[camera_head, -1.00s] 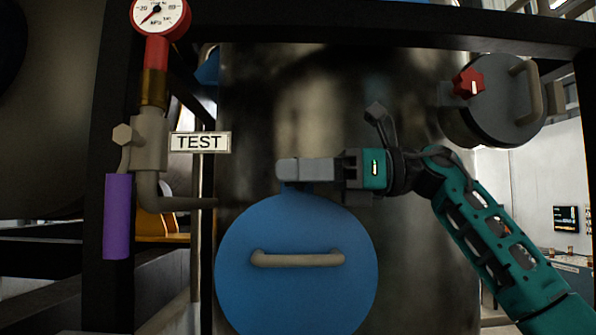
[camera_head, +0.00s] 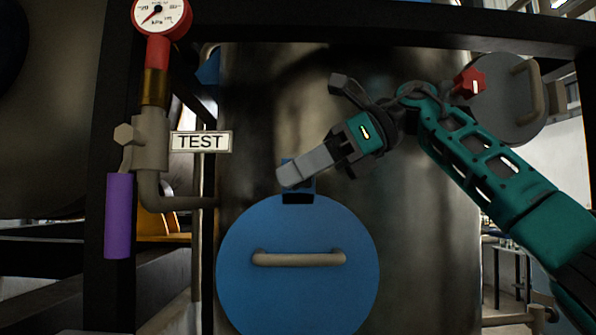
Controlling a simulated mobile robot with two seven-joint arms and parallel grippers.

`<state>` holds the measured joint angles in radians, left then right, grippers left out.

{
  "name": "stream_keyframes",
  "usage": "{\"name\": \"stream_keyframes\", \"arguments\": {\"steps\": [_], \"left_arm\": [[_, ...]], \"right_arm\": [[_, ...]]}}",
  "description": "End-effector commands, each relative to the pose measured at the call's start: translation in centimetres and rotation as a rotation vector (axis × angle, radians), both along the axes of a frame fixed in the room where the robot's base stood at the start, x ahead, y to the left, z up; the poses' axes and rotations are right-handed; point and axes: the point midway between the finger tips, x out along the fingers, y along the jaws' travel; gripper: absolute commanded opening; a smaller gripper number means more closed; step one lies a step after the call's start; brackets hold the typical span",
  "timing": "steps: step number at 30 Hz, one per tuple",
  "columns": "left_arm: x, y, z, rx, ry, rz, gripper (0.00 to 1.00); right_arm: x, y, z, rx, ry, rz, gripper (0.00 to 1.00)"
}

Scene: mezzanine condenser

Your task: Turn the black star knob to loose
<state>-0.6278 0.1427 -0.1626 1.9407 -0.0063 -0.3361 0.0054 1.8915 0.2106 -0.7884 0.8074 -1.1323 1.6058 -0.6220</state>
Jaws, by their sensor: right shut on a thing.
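My right gripper (camera_head: 290,178) is at the top edge of the round blue cover (camera_head: 297,225), its fingers pointing down and to the left. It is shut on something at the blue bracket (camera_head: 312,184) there. The fingers hide what they grip, and I take it to be the black star knob; I cannot make out its star shape. A small dark part (camera_head: 298,198) shows just below the fingers. My left gripper is not in view.
A red star knob (camera_head: 469,82) sits on a grey round cover (camera_head: 505,105) at the upper right, close to my right arm. A gauge (camera_head: 160,12), a purple-handled valve (camera_head: 118,215) and a TEST sign (camera_head: 201,141) are on the left. A dark beam crosses the top.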

Motion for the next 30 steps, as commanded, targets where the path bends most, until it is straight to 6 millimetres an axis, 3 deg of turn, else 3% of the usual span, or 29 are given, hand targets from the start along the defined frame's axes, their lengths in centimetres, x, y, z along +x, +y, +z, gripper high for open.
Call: {"name": "stream_keyframes", "arguments": {"steps": [9, 23, 24, 30], "left_arm": [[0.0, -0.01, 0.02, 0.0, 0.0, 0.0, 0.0], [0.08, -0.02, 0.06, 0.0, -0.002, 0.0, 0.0], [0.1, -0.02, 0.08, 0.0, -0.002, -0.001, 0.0], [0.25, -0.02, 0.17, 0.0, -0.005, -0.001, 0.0]], "right_arm": [[0.0, 0.05, 0.15, -0.106, -0.001, -0.002, 0.0], [-0.01, 0.04, 0.15, -0.12, -0.003, -0.001, 0.0], [-0.01, 0.04, 0.15, -0.12, -0.003, -0.001, 0.32], [0.0, 0.05, 0.09, -0.121, -0.002, 0.0, 0.51]]}}
